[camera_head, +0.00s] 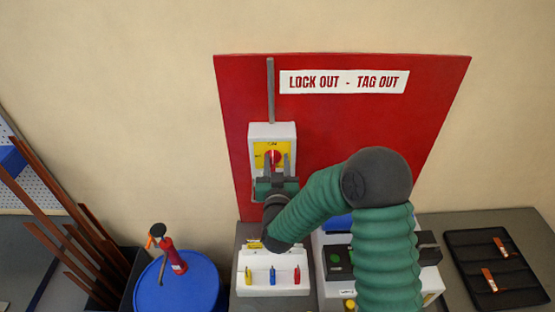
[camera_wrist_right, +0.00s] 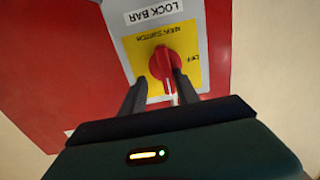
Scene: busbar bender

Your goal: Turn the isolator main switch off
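The isolator main switch (camera_head: 287,131) is a pale grey box with a yellow plate and a red rotary knob (camera_head: 274,156), mounted on a red board. In the right wrist view the knob (camera_wrist_right: 165,64) shows close up, with "OFF" printed on the yellow plate (camera_wrist_right: 190,78) at its right; the lettering is upside down there. My right gripper (camera_head: 275,162) is at the switch, its two dark fingers apart, one on each side of the knob's lower part. Gaps seem to show between fingers and knob; contact is hard to tell. My left gripper is not in view.
The red board (camera_head: 355,130) carries a "LOCK OUT - TAG OUT" sign (camera_head: 344,82). Below are a white holder (camera_head: 272,284) with coloured items, a blue drum lid (camera_head: 195,290) with a red tool, and a black tray (camera_head: 480,250) at right. Brown bars (camera_head: 35,200) lean at left.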

